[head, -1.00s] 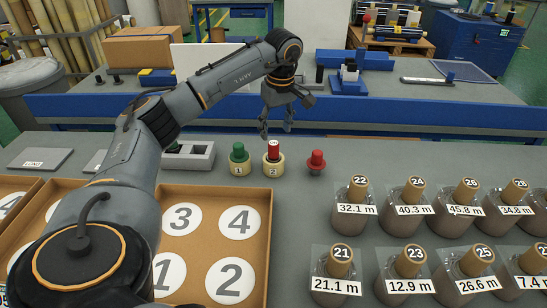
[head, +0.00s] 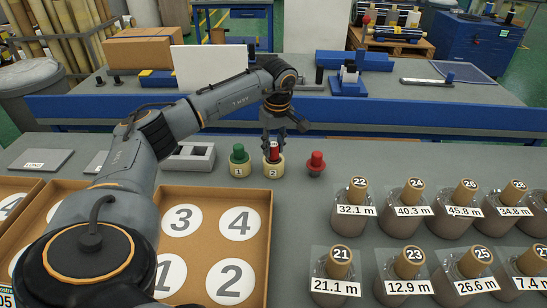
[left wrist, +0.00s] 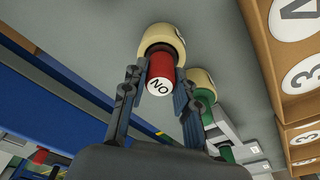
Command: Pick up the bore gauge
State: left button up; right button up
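A red cylinder (head: 273,156) marked "NO", which looks like the bore gauge, stands upright in the cream ring numbered 2 (head: 271,170). In the left wrist view the red cylinder (left wrist: 161,75) sits between my fingers, its marked end toward the camera, with the cream ring (left wrist: 162,38) beyond it. My left gripper (head: 273,148) is open and points down around the cylinder's top; its fingers (left wrist: 160,88) flank it, with narrow gaps that are hard to judge. My right gripper is not in view.
A green piece (head: 239,154) in cream ring 1 stands close on the left, a red knobbed piece (head: 316,162) on the right. Several labelled, bagged rolls (head: 352,210) fill the right side. A cardboard tray (head: 266,230) with numbered circles lies in front. A grey block (head: 190,158) is further left.

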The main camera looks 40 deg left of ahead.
pick_arm(q)
grip_shut()
